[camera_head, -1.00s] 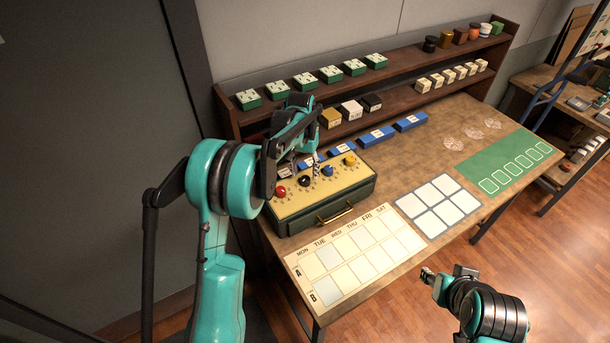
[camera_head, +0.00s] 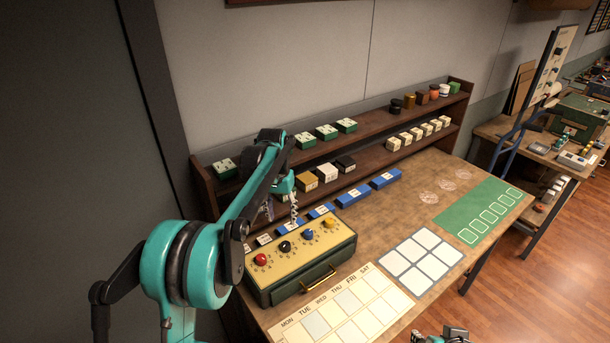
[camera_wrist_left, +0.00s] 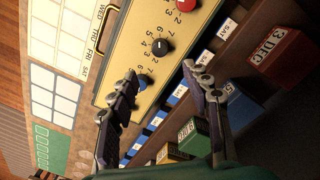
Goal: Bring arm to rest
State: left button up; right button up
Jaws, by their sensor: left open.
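My left arm comes in from the left of the head view and bends down at a raised elbow. Its gripper (camera_head: 275,205) hangs by the back edge of the control box, partly hidden by my own arm. In the left wrist view the two dark fingers of this gripper (camera_wrist_left: 160,92) stand wide apart with nothing between them. The box's cream panel lies beyond them. My right gripper (camera_head: 440,337) shows only as a small part at the bottom edge of the head view, so its jaws cannot be judged.
The control box (camera_head: 318,268) with coloured knobs stands on the table (camera_head: 400,205). A wooden two-tier shelf (camera_head: 375,153) with small boxes and jars runs along the back. Blue blocks (camera_head: 353,194), a weekday chart (camera_head: 345,318), a white-square card (camera_head: 422,257) and a green mat (camera_head: 482,211) lie on the table.

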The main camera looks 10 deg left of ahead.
pick_arm(q)
jog(key=shift+s, duration=0.1)
jog(key=s+d+r+t+b, duration=0.25)
jog(key=s+t+b, duration=0.2)
jog(key=s, duration=1.15)
jog(key=s+d+f+t+b, duration=0.2)
jog(key=s+f+b, duration=0.1)
jog(key=s+f, duration=0.7)
jog(key=s, duration=0.3)
jog(key=shift+s+t+y+b, duration=0.25)
jog(key=shift+t+y+b, duration=0.05)
jog(key=shift+t, duration=0.05)
